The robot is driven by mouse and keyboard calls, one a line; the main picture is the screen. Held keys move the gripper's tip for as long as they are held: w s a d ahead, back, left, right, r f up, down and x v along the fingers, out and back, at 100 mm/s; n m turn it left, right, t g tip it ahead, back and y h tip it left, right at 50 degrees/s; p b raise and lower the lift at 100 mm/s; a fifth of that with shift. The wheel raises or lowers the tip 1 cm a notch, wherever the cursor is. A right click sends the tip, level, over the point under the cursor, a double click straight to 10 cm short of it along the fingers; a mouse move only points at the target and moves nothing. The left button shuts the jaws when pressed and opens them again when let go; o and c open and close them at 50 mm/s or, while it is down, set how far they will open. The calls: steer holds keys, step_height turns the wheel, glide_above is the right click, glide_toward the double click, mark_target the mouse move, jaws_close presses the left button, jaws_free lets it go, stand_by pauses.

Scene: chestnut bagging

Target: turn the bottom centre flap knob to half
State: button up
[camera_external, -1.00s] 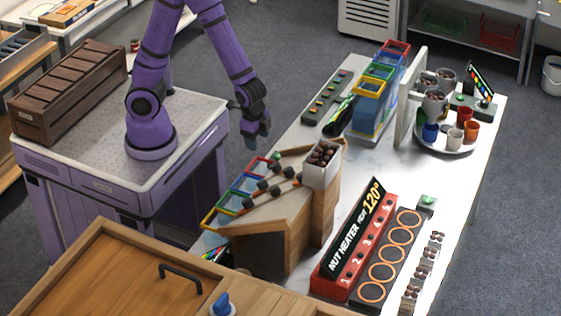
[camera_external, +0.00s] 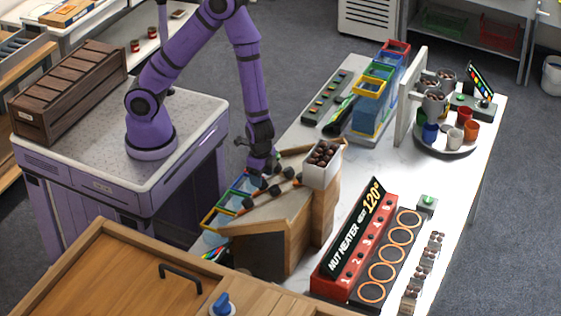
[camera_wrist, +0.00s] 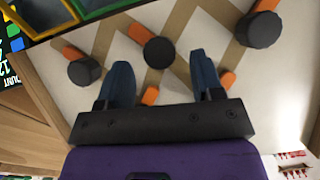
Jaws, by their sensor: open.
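The slanted wooden board (camera_external: 262,212) carries black round knobs with orange flaps. In the wrist view a row of three knobs shows: a left knob (camera_wrist: 84,70), the centre knob (camera_wrist: 158,52) and a right knob (camera_wrist: 258,29). An orange flap (camera_wrist: 151,95) sticks out below the centre knob. My gripper (camera_wrist: 160,66) is open, with its blue fingers on either side of the centre knob's lower edge; I cannot tell whether they touch it. In the external view my gripper (camera_external: 262,172) is low over the upper part of the board, hiding some knobs.
A white box of chestnuts (camera_external: 325,160) stands at the board's top. Colour-rimmed bins (camera_external: 215,218) line its lower left edge. The red nut heater (camera_external: 360,240) is to the right. The white table (camera_external: 380,175) is clear between heater and plate.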

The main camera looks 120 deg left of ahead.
steer(key=shift+f, duration=1.35)
steer(key=c, duration=0.9)
steer(key=shift+m, duration=0.3)
steer(key=shift+d+m+y, duration=0.2)
steer(key=shift+m+y, duration=0.8)
steer(key=shift+m, duration=0.4)
steer(key=shift+m+t+y, duration=0.6)
steer(key=shift+m+y, duration=0.1)
steer(key=shift+m, duration=1.1)
